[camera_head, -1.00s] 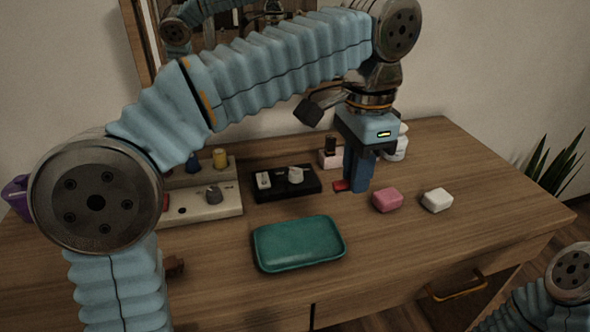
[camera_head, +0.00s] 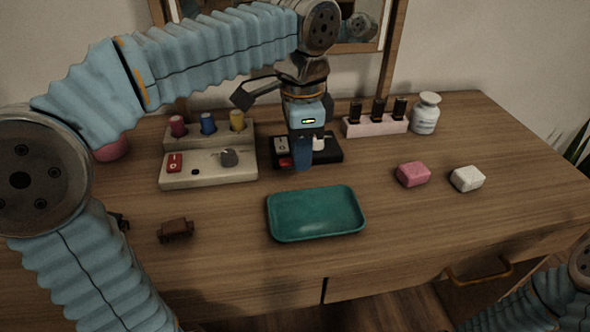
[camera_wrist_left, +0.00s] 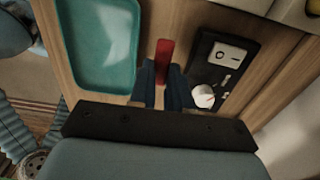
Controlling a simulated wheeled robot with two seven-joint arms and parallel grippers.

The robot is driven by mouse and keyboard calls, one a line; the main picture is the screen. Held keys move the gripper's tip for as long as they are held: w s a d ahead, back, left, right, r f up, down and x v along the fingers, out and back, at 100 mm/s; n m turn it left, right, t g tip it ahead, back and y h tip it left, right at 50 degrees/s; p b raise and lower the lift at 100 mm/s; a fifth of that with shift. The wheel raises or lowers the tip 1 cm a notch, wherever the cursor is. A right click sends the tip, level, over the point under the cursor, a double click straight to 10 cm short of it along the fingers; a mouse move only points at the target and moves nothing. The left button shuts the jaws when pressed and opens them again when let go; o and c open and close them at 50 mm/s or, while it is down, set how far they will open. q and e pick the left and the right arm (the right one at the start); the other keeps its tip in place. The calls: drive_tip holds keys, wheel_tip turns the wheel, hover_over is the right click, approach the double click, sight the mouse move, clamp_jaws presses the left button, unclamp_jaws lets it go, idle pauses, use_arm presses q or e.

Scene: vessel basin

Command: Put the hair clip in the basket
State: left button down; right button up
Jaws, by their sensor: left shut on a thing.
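My left gripper (camera_head: 303,166) points down over the table, behind the teal tray, and is shut on a small flat red bar (camera_head: 284,162), apparently the hair clip. In the left wrist view the red bar (camera_wrist_left: 164,55) sticks out between the blue fingertips (camera_wrist_left: 162,82). The shallow teal tray (camera_head: 316,235), the only basket-like thing in view, lies empty on the table in front of the gripper; its rim also shows in the left wrist view (camera_wrist_left: 136,45). My right gripper is not in view.
A black panel (camera_head: 331,149) with a white knob stands close by the gripper. A beige panel (camera_head: 200,182) is left of it. A pink block (camera_head: 413,174), white block (camera_head: 467,178), bottle rack (camera_head: 375,127), white jar (camera_head: 425,114) and brown object (camera_head: 176,229) stand around. The table's right front is clear.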

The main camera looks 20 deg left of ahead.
sight(295, 182)
use_arm(q)
drive_tip(key=shift+a+f, duration=0.25)
drive_tip(key=shift+f, duration=0.05)
drive_tip(key=shift+a+f, duration=0.15)
drive_tip(key=shift+f, duration=0.8)
drive_tip(key=shift+a+f, duration=0.15)
drive_tip(key=shift+f, duration=0.75)
drive_tip(key=c, duration=1.1)
unclamp_jaws()
drive_tip(key=shift+f+b, duration=0.1)
drive_tip(key=shift+b, duration=0.2)
